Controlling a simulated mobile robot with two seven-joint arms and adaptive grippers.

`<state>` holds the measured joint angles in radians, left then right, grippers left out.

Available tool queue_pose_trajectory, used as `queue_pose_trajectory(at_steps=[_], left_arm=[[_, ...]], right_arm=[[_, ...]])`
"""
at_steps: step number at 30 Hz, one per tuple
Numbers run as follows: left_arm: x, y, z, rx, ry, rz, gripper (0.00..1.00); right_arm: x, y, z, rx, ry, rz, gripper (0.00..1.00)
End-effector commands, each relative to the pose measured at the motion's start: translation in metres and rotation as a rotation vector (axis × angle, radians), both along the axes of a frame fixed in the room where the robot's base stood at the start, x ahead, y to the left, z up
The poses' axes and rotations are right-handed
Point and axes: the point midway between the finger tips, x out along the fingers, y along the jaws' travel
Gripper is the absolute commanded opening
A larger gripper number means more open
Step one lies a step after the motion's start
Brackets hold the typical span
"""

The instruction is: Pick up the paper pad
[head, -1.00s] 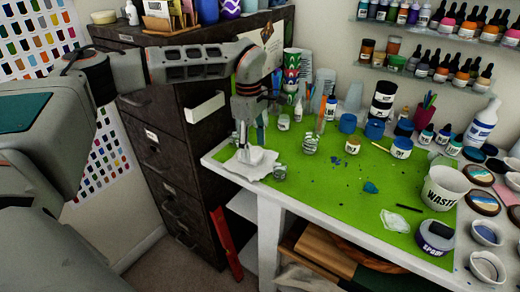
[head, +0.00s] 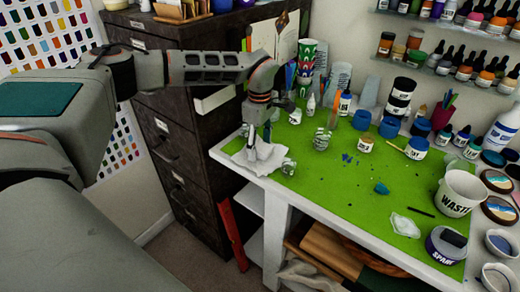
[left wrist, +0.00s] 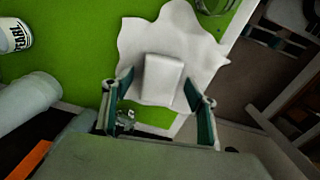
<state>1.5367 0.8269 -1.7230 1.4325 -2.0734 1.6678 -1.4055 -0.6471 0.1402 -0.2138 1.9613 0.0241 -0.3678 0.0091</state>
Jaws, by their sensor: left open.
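The paper pad appears as a small white block (left wrist: 162,78) on a crumpled white sheet (left wrist: 196,35) in the left wrist view. In the head view the white sheet (head: 241,158) lies at the left front corner of the green mat, and my gripper partly covers the pad. My left gripper (head: 252,150) points down over it. In the left wrist view the open fingers (left wrist: 158,88) stand on either side of the pad's near end, with gaps visible. I cannot tell whether they touch the sheet. My right gripper is not in view.
The green mat (head: 335,190) covers the white table. A clear jar (head: 289,167) stands just right of the sheet, with another (head: 322,139) behind it. The waste cup (head: 460,192) stands far right. A dark drawer cabinet (head: 185,150) adjoins the table's left side.

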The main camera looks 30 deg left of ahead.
Motion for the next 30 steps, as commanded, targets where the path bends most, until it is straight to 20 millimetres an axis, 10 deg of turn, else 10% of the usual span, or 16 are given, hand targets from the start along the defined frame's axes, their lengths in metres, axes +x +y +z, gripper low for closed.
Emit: queue_pose_trajectory(at_steps=[6, 10, 30], left_arm=[[0.0, 0.0, 0.0, 0.0, 0.0, 0.0, 0.58], [0.0, 0.0, 0.0, 0.0, 0.0, 0.0, 0.26], [0.001, 0.0, 0.027, -0.001, -0.004, -0.001, 0.26]], right_arm=[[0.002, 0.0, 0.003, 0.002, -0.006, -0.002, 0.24], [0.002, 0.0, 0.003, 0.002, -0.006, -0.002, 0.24], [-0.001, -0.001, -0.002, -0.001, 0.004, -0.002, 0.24]])
